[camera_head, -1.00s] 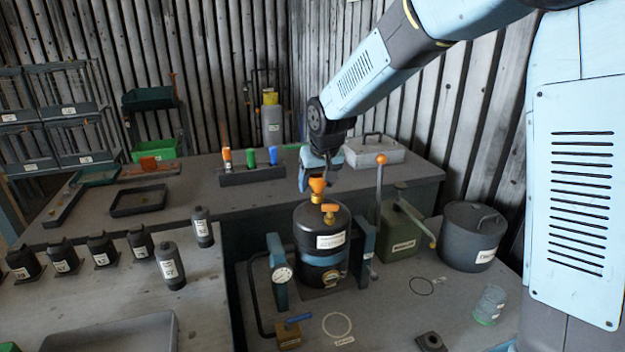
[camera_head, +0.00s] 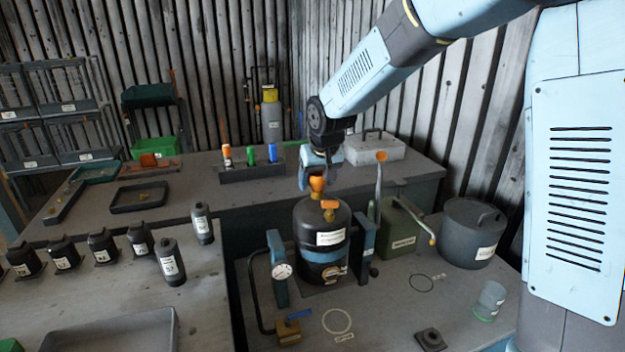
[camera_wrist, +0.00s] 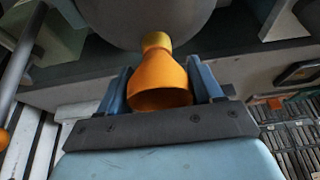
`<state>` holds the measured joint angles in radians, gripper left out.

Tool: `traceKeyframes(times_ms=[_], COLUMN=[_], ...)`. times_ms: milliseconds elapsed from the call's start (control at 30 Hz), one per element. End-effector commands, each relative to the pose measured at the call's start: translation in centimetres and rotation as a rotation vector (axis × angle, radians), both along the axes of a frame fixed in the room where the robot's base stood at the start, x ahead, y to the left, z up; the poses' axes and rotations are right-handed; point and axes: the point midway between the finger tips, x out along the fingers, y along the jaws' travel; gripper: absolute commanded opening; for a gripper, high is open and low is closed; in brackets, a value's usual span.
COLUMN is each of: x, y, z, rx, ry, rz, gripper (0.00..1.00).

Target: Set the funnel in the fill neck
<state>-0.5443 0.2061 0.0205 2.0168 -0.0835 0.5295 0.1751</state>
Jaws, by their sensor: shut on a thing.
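An orange funnel (camera_head: 317,184) is in my gripper (camera_head: 310,182), above the black tank (camera_head: 322,222) on the bench. The wrist view shows the funnel (camera_wrist: 160,80) between the two blue fingers of my gripper (camera_wrist: 163,85), its wide mouth toward the camera and its narrow brass-coloured end toward the dark tank (camera_wrist: 150,18). The tank is strapped between two blue posts and has an orange-brown fitting (camera_head: 329,206) on top. The funnel's lower end is close to the tank top. I cannot tell whether it is inside the fill neck, which is hidden.
A lever with an orange knob (camera_head: 380,157) and a green box (camera_head: 402,228) stand right of the tank. A lidded grey pot (camera_head: 470,232) and a glass (camera_head: 490,300) are farther right. A gauge (camera_head: 282,271) is at the left post. Several dark bottles stand left.

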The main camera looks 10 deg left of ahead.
Motion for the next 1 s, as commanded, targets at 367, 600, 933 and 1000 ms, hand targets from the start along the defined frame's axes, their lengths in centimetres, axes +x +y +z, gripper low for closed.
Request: traceKeyframes(times_ms=[367, 600, 933, 1000], x=[0.00, -0.01, -0.01, 0.00], y=[-0.01, 0.01, 0.01, 0.01], z=[-0.01, -0.01, 0.04, 0.22], rx=[0.000, 0.000, 0.000, 0.000], ry=[0.001, 0.000, 0.000, 0.000], rz=[0.000, 0.000, 0.000, 0.000], gripper=[0.84, 0.95, 1.00, 1.00])
